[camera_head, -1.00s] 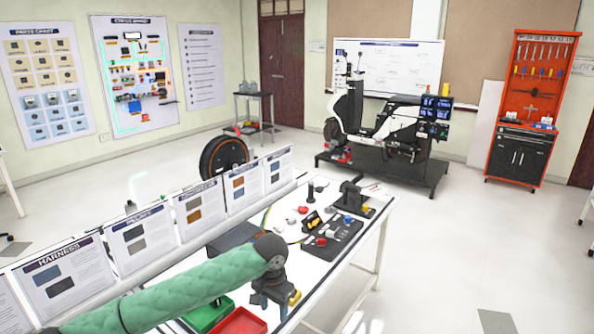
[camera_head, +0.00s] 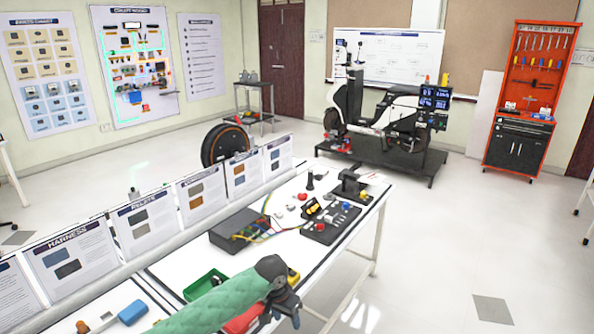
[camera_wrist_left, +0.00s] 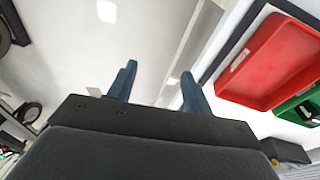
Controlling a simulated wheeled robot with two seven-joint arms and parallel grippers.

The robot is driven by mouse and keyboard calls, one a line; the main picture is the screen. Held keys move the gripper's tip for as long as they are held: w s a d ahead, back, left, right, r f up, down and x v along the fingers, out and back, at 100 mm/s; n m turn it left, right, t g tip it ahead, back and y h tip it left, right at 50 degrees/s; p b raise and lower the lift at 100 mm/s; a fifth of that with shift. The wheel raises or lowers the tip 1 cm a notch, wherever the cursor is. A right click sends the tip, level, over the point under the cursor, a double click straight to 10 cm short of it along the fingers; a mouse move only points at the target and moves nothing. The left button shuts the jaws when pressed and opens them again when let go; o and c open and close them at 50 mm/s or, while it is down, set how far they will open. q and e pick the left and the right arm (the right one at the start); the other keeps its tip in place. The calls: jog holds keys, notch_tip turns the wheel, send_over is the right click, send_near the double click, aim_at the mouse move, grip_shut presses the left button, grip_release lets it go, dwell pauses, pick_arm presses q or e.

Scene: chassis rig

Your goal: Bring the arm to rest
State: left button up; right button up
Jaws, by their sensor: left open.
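My left arm (camera_head: 215,303), in a green quilted sleeve, comes in from the bottom left of the head view. Its gripper (camera_head: 284,312) is at the table's front edge, beside the red bin (camera_head: 243,319). In the left wrist view the two blue fingers (camera_wrist_left: 156,88) stand apart with nothing between them, over pale floor. The red bin also shows in the left wrist view (camera_wrist_left: 268,62), to the right of the fingers. My right gripper is in neither view.
The white table (camera_head: 185,265) holds a green bin (camera_head: 205,284), a dark box with wires (camera_head: 238,229) and a black parts tray (camera_head: 330,222). Upright cards (camera_head: 143,222) line its back edge. A scooter on a platform (camera_head: 382,160) stands beyond. The floor at right is clear.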

pick_arm(q)
jog(key=s+a+f+n+t, duration=0.1)
jog(key=s+f, duration=0.3)
jog(key=f, duration=0.6)
jog(key=s+a+f+n+h, duration=0.15)
jog(key=s+f, duration=0.25)
jog(key=f, duration=0.6)
jog(key=s+a+f+n+t, duration=0.15)
jog(key=s+f, duration=0.25)
jog(key=f, duration=0.6)
jog(key=s+a+f+y, duration=0.1)
jog(key=s+a+f, duration=0.3)
jog(key=s, duration=0.6)
jog(key=s+a+f+g+y, duration=0.1)
jog(key=s+a+f, duration=0.3)
jog(key=s+f, duration=0.5)
jog(key=s+a+f+y, duration=0.1)
jog(key=s+a+f, duration=0.3)
jog(key=s+f, duration=0.3)
jog(key=s, duration=0.3)
jog(key=shift+s+f, duration=0.15)
jog(key=shift+s, duration=0.15)
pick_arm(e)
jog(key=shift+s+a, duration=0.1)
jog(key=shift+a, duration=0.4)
